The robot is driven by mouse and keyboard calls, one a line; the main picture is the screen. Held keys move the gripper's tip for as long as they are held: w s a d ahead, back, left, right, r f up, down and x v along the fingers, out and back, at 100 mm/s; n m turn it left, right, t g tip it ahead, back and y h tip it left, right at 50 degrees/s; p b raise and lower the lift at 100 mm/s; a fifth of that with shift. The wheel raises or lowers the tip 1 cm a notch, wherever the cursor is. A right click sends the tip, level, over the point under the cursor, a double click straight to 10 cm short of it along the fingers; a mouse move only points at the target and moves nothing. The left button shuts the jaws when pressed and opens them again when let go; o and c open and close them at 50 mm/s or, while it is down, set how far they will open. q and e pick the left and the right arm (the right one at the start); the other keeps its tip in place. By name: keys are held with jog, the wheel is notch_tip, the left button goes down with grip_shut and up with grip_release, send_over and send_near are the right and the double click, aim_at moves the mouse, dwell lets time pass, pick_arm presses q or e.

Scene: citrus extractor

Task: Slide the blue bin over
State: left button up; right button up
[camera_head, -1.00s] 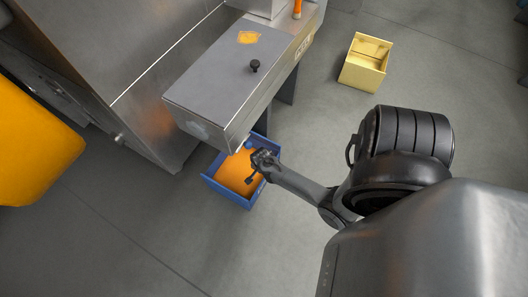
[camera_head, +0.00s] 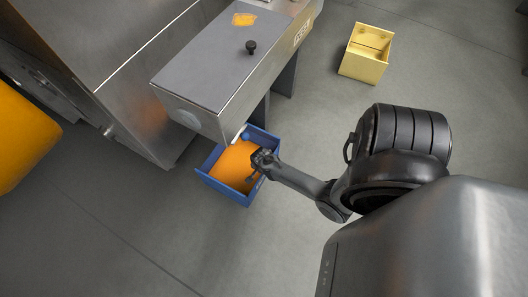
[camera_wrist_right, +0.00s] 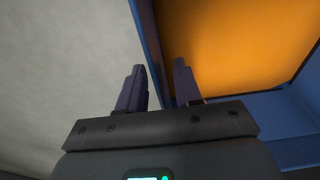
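The blue bin (camera_head: 224,191) stands on the floor partly beneath the overhang of the metal machine (camera_head: 205,70). It holds orange contents (camera_head: 235,164); its back part is hidden by the machine. My right gripper (camera_head: 259,162) is at the bin's right-hand wall. In the right wrist view, the two fingers of my right gripper (camera_wrist_right: 159,78) straddle the blue bin's wall (camera_wrist_right: 150,35), one on the floor side and one on the orange side. The fingers are apart, and I see no clear grip on the wall. My left gripper is not in view.
An empty-looking yellow bin (camera_head: 362,65) stands on the floor at the upper right. A large orange rounded object (camera_head: 22,135) is at the left edge. The machine's legs stand behind the blue bin. Grey floor (camera_head: 140,225) is clear in front of it.

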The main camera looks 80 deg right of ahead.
grip_shut()
dwell(1.4)
